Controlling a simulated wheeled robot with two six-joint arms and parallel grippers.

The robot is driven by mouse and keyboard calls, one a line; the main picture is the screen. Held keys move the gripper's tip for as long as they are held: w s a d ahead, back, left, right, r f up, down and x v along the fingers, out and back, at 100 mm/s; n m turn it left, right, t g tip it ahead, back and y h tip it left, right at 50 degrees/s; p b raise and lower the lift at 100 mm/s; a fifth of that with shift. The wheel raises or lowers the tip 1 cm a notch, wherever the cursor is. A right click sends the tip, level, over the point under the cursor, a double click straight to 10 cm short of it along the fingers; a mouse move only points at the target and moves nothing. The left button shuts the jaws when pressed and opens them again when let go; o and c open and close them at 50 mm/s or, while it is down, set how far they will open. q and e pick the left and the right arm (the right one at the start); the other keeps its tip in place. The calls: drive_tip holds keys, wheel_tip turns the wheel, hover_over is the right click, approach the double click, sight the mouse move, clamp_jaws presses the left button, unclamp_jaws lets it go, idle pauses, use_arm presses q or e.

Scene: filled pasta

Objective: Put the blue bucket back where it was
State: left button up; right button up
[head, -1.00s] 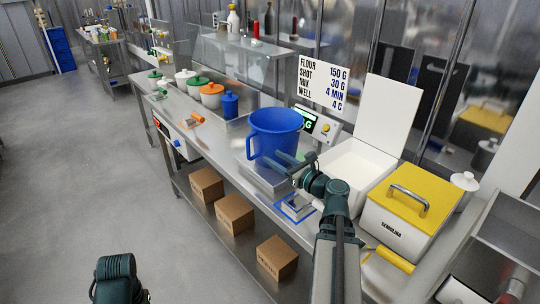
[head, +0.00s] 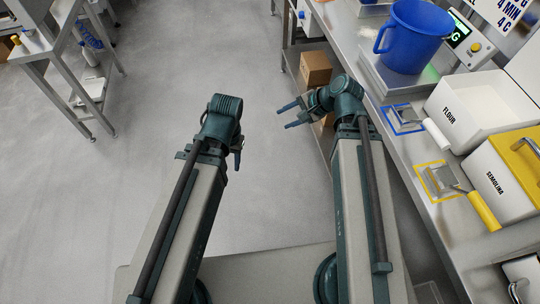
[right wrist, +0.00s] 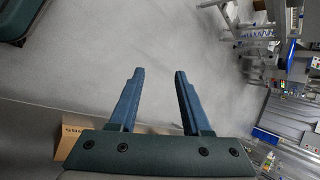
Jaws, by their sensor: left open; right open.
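The blue bucket (head: 412,38) stands upright on the steel scale platform (head: 390,82) on the bench, at the upper right of the head view. Its handle faces left. My right gripper (head: 287,114) is open and empty, left of the bench edge and well apart from the bucket. In the right wrist view its two blue fingers (right wrist: 159,75) are spread with only floor between them. My left gripper (head: 238,160) is over the floor further left; it is open, with nothing seen in it. The bucket does not show in the right wrist view.
A white flour bin (head: 482,105) and a yellow-lidded semolina bin (head: 507,170) stand on the bench. Scoops lie by a blue outline (head: 391,128) and a yellow outline (head: 424,178). Cardboard boxes (head: 315,68) sit on the lower shelf.

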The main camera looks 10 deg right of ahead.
drive_tip(key=s+a+f+n+g+h, duration=0.4)
drive_tip(key=s+a+n+h, duration=0.3)
drive_tip(key=n, duration=0.8)
drive_tip(key=s+f+h, duration=0.1)
drive_tip(key=s, duration=0.2)
drive_tip(key=shift+s+g, duration=0.2)
drive_tip(key=shift+g, duration=0.1)
wheel_tip(320, 180, up, 2)
drive_tip(key=shift+r+p, duration=0.25)
drive_tip(key=shift+p, duration=1)
drive_tip(key=shift+d, duration=0.15)
